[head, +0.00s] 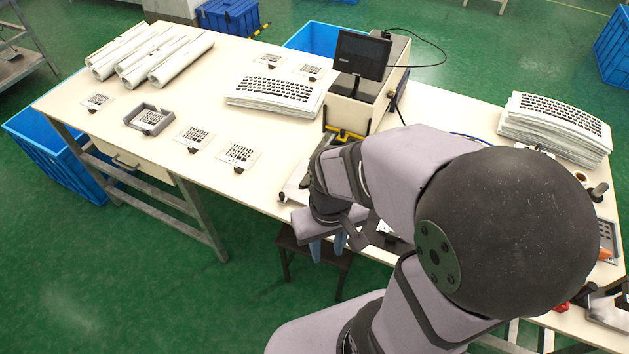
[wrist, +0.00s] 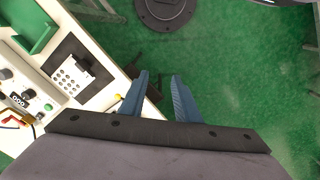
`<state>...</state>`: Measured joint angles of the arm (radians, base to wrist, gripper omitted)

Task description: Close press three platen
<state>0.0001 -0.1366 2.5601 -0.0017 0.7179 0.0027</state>
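My gripper (head: 328,248) hangs just off the front edge of the table in the head view, its blue fingers pointing down. A press-like machine (head: 352,110) with a dark screen and a yellow bar stands behind my arm. A pale plate (head: 293,192) with a dark knob shows at its foot, partly hidden by my arm. I cannot tell which part is press three's platen. The wrist view shows a dark plate (wrist: 52,56) bearing a white perforated piece (wrist: 74,76), left of the fingers.
Stacks of keypad sheets (head: 275,92) and white rolls (head: 150,55) lie on the table (head: 130,75). Small printed cards and a grey frame (head: 148,118) lie at the left. A dark stool (head: 310,248) stands below my gripper. A control panel (wrist: 28,100) has knobs.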

